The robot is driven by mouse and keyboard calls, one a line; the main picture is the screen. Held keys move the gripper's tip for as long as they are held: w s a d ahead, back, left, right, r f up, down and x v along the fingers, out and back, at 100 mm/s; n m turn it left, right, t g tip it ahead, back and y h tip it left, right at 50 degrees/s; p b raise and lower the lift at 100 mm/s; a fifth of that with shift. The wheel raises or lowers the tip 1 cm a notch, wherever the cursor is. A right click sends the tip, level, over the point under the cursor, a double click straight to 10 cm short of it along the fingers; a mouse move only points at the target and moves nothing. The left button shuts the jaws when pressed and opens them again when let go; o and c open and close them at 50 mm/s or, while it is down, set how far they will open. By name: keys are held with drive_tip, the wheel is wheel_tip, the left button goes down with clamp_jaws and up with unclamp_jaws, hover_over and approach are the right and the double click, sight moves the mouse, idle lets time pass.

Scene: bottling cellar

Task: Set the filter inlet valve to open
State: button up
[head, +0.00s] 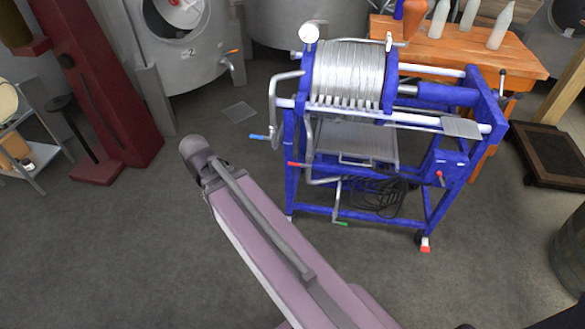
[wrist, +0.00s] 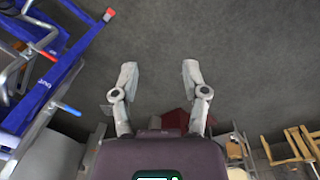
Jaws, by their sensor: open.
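The plate filter (head: 346,72) stands in a blue frame at the right of the head view, with silvery pipes on its left end. Three small lever handles show there: a blue one (head: 258,136), a red one (head: 296,164) and a green one (head: 341,224). I cannot tell which is the inlet valve. Part of the blue frame (wrist: 45,92) shows at the left of the wrist view, with a blue lever (wrist: 68,108). My gripper (wrist: 160,72) is open and empty over bare floor, apart from the filter. The head view does not show it.
Steel tanks (head: 185,50) stand at the back left, near a dark red column stand (head: 100,85). A wooden bench (head: 440,50) with bottles is behind the filter. A dark platform (head: 550,155) and a barrel (head: 570,250) are at right.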

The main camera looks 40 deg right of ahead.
drive_tip(key=w+d+f+g+h+b, duration=0.2)
drive_tip(key=w+d+f+h+b, duration=0.4)
drive_tip(key=w+d+f+b, duration=0.65)
drive_tip(key=g+h+b, duration=0.6)
drive_tip(key=b, duration=1.9)
approach(289, 164)
drive_tip(key=shift+v, duration=0.95)
drive_tip(key=shift+s+a+f, duration=0.1)
drive_tip(key=b+x, duration=0.3)
drive_tip(key=x, duration=1)
drive_tip(key=shift+d, duration=0.45)
clamp_jaws()
